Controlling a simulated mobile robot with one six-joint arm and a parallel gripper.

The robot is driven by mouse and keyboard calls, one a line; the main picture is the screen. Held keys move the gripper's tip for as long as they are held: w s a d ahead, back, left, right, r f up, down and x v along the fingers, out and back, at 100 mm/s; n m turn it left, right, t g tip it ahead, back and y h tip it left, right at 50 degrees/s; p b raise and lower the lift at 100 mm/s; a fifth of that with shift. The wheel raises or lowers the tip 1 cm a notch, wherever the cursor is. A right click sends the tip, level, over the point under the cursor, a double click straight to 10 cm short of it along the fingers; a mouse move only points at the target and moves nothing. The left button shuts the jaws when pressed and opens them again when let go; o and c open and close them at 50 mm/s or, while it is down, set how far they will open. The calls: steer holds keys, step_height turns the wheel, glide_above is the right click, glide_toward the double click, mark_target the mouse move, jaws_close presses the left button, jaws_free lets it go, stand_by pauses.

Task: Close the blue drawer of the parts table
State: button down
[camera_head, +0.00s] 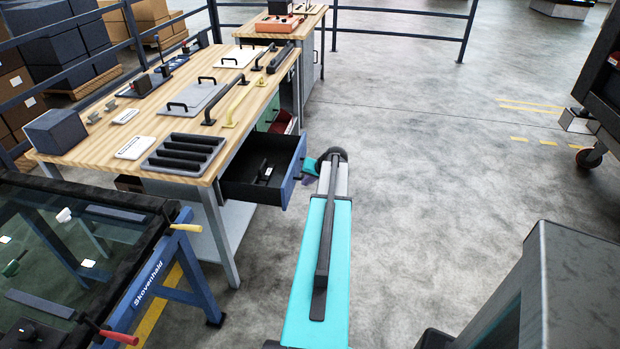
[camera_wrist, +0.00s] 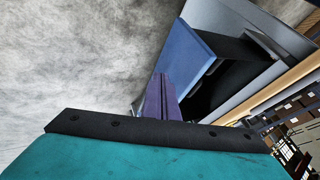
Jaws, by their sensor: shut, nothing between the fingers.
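The blue drawer (camera_head: 293,172) of the parts table (camera_head: 110,150) is pulled out under the tabletop's right side. Its dark inside shows, with a small item in it. In the wrist view the blue drawer front (camera_wrist: 188,58) stands just beyond the fingers, with the dark open drawer behind it. My gripper (camera_head: 309,181) is at the drawer front's outer side, partly hidden by my arm. Its purple fingers (camera_wrist: 160,95) are shut and empty, pointing towards the drawer front. I cannot tell whether they touch it.
A green drawer (camera_head: 268,121) and a red item (camera_head: 284,122) show further along the table. Handles, plates and a dark box (camera_head: 55,130) lie on top. A glass-topped frame (camera_head: 75,235) stands at the near left.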

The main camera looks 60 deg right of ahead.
steer(key=w, duration=0.1)
steer(key=w+f+p, duration=0.1)
steer(key=w, duration=0.1)
steer(key=w+f+p, duration=0.1)
steer(key=w, duration=0.1)
steer(key=shift+w+a, duration=0.1)
steer(key=shift+a, duration=0.25)
